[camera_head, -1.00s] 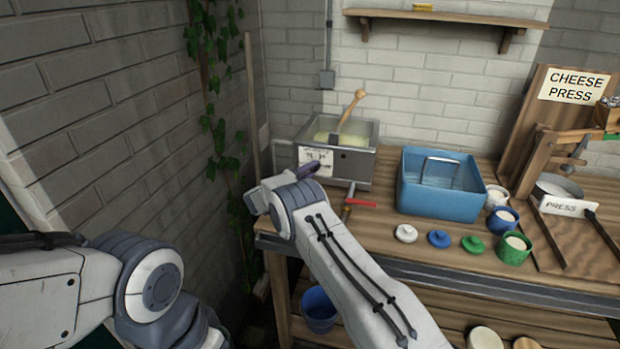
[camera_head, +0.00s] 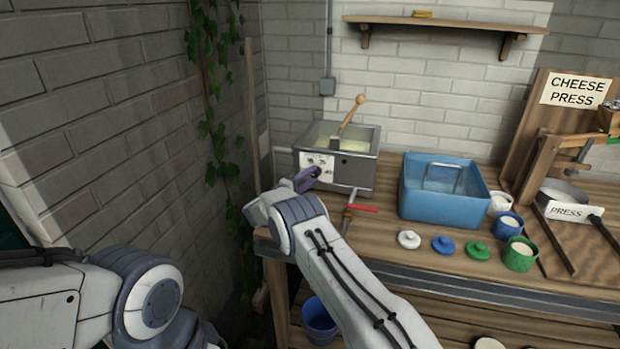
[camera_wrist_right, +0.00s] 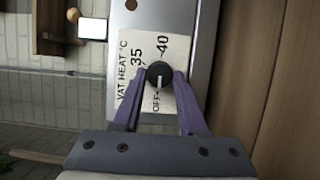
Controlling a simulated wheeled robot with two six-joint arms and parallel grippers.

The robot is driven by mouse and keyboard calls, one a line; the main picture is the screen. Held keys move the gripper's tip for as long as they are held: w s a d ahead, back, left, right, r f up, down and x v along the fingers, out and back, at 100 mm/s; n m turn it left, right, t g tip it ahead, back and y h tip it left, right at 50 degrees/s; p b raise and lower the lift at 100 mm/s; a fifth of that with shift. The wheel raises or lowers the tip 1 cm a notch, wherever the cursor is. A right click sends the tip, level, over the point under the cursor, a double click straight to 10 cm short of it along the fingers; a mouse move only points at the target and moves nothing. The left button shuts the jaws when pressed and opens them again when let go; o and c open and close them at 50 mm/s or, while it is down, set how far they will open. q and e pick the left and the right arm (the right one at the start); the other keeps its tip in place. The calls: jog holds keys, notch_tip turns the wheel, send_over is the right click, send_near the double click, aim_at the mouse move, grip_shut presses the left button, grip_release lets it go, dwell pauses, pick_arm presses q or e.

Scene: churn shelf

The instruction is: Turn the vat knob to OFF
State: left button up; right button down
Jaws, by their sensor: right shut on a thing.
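The vat (camera_head: 355,172) is a grey metal box on the bench with pale contents. Its white dial plate (camera_head: 318,164) is on the front. In the right wrist view the plate (camera_wrist_right: 128,62) reads VAT HEAT °C, with 35, 40 and OFF. The black vat knob (camera_wrist_right: 159,70) sits on it, its white mark pointing down the picture toward OFF. My right gripper (camera_wrist_right: 160,76) has its purple fingers closed on both sides of the knob. In the head view my right gripper (camera_head: 305,180) is at the vat's lower front left. My left gripper is out of view.
A wooden-handled tool (camera_head: 352,114) leans in the vat. A red-handled tap (camera_head: 362,208) is under the vat, close to my right arm. A blue tub (camera_head: 440,205) stands to the right, with lids and small pots before it. A brick wall (camera_head: 100,120) is on the left.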

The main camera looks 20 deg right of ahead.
jog(key=shift+c, duration=2.3)
grip_release()
jog(key=shift+w, duration=0.1)
jog(key=b+v, duration=0.1)
jog(key=v, duration=0.9)
jog(key=shift+s+a, duration=0.15)
jog(key=shift+s, duration=0.05)
